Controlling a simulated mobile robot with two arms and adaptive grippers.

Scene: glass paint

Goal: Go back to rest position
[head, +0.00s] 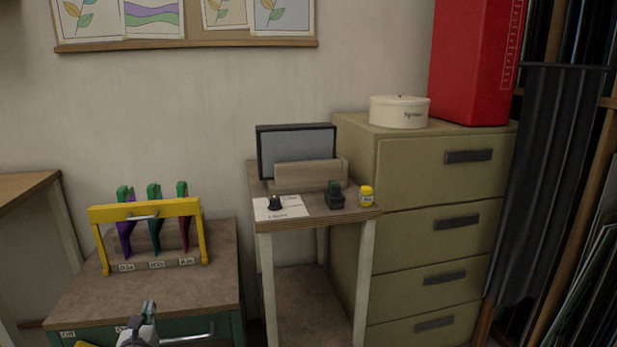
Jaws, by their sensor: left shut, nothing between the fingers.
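My left gripper (149,309) shows at the bottom of the head view, low in front of the green drawer cabinet (225,314). Its fingers are shut with nothing between them. It is near the cabinet's top front edge; I cannot tell whether it touches it. My right gripper is not in view.
A yellow rack (148,210) with several coloured tools stands on the cabinet. A small table (348,214) holds a framed panel (296,143), a white card (290,212), a dark green object (335,196) and a yellow jar (366,197). Beige drawers (420,235) stand right.

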